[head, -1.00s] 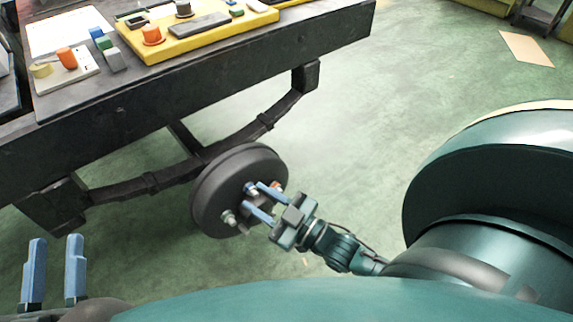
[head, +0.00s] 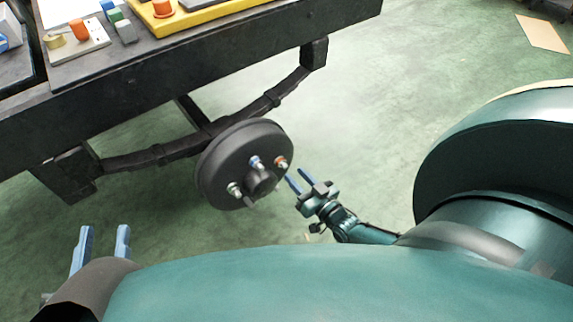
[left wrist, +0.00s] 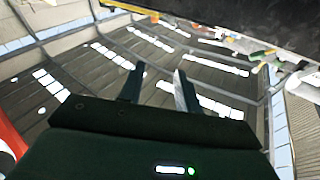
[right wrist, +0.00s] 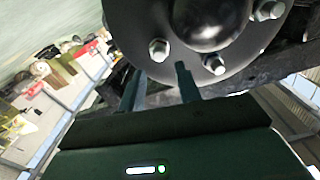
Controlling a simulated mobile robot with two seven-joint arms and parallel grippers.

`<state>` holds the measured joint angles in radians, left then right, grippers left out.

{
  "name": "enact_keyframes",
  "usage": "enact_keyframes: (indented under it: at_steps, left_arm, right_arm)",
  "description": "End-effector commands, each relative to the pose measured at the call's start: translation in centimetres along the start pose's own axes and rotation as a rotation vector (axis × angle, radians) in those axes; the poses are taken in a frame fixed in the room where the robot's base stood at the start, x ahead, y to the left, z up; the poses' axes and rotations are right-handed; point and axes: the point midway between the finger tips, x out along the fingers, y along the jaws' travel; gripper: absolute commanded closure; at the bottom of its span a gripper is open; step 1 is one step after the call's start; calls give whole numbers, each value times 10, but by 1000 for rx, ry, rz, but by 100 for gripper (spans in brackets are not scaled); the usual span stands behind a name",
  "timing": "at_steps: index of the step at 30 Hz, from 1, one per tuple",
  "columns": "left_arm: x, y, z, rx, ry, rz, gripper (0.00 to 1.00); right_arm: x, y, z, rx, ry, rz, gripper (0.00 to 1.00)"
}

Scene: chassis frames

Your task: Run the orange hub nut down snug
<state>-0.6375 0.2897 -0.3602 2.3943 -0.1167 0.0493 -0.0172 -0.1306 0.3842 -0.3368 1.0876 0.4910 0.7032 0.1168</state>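The orange hub nut (head: 281,161) sits on a stud at the right of the dark round hub (head: 222,172). A blue-marked nut (head: 255,161) and a pale greenish nut (head: 235,189) sit on the other visible studs. My right gripper (head: 303,180) is open and empty, just right of and below the orange nut, apart from it. In the right wrist view the open fingers (right wrist: 161,76) point at the hub face (right wrist: 190,75); nut colours are hard to tell there. My left gripper (head: 104,232) is open and empty at the lower left, far from the hub.
The hub hangs on a dark leaf spring (head: 150,157) under a black chassis beam (head: 200,65). On top are a yellow tray (head: 210,14) and a pale board (head: 75,42) with small coloured parts.

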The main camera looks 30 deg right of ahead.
Motion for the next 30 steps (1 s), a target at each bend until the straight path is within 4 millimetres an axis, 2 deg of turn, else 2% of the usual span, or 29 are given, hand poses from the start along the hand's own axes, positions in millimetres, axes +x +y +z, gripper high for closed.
enact_keyframes:
  at_steps: [3,9,14,21,30]
  left_arm:
    - [0,2,3,-19,12,3,66]
    - [2,2,2,-42,23,7,66]
    - [2,2,2,-49,25,7,66]
    - [2,2,-1,-51,30,8,66]
    - [2,2,-2,-50,31,9,66]
  right_arm:
    - [25,0,2,-1,3,-1,66]
    - [50,0,2,0,0,0,66]
    - [57,0,1,0,-2,0,66]
    - [57,0,0,0,-2,0,66]
    - [57,0,0,0,-2,0,90]
